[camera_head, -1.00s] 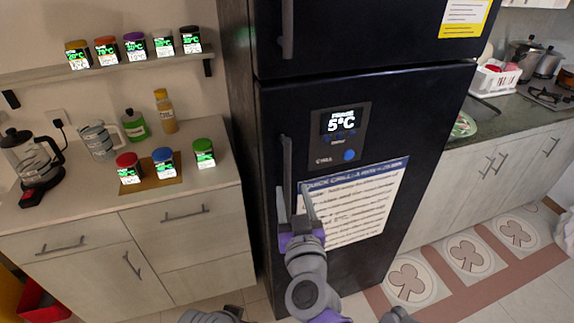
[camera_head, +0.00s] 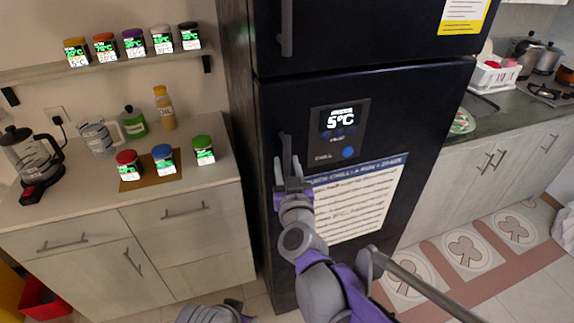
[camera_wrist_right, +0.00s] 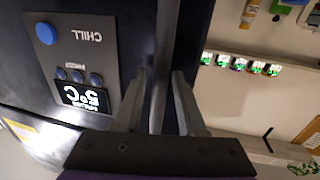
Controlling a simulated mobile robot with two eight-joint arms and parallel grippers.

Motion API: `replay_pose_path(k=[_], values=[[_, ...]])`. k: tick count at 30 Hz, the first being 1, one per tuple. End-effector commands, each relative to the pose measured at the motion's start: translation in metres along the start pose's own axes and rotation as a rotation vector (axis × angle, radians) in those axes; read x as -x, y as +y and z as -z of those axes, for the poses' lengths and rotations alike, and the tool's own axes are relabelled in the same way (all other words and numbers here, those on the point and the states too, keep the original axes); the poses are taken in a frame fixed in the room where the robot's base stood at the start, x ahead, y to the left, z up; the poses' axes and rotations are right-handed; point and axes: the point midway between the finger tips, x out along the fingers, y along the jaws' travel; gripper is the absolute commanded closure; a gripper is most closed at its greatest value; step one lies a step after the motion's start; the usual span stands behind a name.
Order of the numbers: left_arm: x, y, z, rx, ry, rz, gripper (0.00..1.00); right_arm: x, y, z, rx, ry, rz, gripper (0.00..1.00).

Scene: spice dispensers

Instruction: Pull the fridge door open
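The black fridge has a shut lower door (camera_head: 375,95) with a long vertical handle (camera_head: 286,145) along its left edge. In the right wrist view the handle (camera_wrist_right: 165,45) runs between the two fingers of the right gripper (camera_wrist_right: 162,72). The fingers look apart, with gaps beside the handle, so the gripper appears open around it. Contact at the fingertips cannot be told.
A cabinet (camera_head: 185,240) with spice jars, a bottle and a coffee maker (camera_head: 33,165) stands close left of the fridge. The upper fridge door (camera_head: 370,35) is shut. A counter (camera_head: 510,115) lies to the right. Patterned floor (camera_head: 465,255) in front of the fridge's right side is clear.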

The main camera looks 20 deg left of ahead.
Motion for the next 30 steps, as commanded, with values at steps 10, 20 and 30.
replay_pose_path(k=[10, 20, 30], values=[[0.0, 0.0, 0.0, 0.0, 0.0, 0.0, 0.5, 0.0002, 0.0, 0.0001, 0.0, 0.0, 0.0, 1.0], [0.0, 0.0, 0.0, 0.0, 0.0, 0.0, 0.5, 0.0002, 0.0, 0.0001, 0.0, 0.0, 0.0, 1.0], [0.0, 0.0, 0.0, 0.0, 0.0, 0.0, 0.5, 0.0002, 0.0, 0.0001, 0.0, 0.0, 0.0, 1.0]])
